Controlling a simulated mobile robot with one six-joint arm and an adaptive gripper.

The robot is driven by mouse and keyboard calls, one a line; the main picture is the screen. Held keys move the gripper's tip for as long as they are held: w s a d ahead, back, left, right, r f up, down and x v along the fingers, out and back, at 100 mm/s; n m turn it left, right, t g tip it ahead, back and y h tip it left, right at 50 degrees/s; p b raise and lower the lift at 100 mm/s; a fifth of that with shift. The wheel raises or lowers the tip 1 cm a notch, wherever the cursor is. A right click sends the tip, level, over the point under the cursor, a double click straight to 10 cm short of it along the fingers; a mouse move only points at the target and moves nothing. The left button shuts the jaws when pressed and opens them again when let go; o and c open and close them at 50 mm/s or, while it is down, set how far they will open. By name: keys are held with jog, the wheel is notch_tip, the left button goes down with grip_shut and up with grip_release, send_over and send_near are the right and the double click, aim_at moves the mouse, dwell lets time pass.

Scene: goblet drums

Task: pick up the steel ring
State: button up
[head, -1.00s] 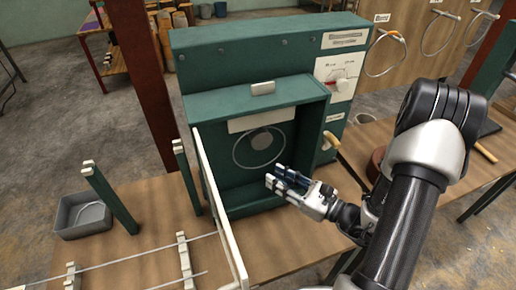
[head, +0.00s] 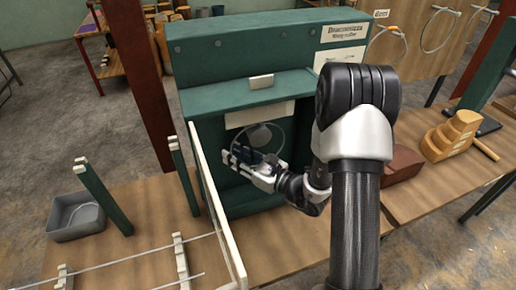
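A thin steel ring (head: 283,137) stands against the back inside the open-fronted green box, around a round grey disc (head: 260,134). Its lower part is hidden behind my gripper in the head view. My gripper (head: 235,156) is in front of the box opening, pointing left, with its two fingers apart and nothing seen between them. It overlaps the lower left of the ring in the picture. I cannot tell whether it touches the ring.
A pale upright frame (head: 208,205) stands close to the left of the gripper. Green posts (head: 104,199) and a grey tray (head: 76,217) are further left. Other rings (head: 436,30) hang on a board at the back right. A stepped wooden block (head: 452,137) sits on the right bench.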

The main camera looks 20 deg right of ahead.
jog(key=shift+w, duration=0.1)
grip_shut()
dwell(0.9)
